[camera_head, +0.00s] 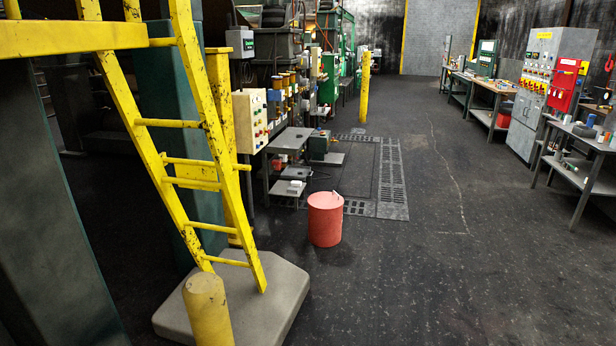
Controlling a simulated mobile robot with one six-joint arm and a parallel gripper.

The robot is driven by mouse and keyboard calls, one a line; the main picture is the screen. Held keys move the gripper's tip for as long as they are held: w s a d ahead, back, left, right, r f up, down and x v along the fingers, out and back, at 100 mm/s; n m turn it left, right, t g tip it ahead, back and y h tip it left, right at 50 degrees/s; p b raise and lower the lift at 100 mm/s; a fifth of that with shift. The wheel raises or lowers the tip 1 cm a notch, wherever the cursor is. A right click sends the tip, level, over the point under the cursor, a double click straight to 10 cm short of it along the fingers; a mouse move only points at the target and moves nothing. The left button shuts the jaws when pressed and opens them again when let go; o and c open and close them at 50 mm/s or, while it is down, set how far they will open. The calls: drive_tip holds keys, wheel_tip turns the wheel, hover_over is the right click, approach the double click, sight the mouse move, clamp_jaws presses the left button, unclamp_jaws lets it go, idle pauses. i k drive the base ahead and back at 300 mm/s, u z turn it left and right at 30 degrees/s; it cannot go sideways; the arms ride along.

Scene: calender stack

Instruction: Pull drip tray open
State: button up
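I cannot make out a drip tray for certain in the head view. A low grey metal stand (289,143) with shelves stands left of centre beside the machine, with small items on its lower levels. A dark grated floor panel (390,180) lies to its right. My gripper and arm do not show in this view.
A yellow ladder (190,125) rises at the left from a concrete block (262,305), with a yellow post (207,312) in front. A red drum (325,220) stands on the floor near the middle. Workbenches (584,178) and a grey control cabinet (545,85) line the right. The central aisle is clear.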

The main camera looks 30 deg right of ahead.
sight(300, 172)
drive_tip(key=u, duration=1.4)
drive_tip(key=k, duration=0.15)
drive_tip(key=z, duration=3.25)
drive_tip(key=i, duration=2.9)
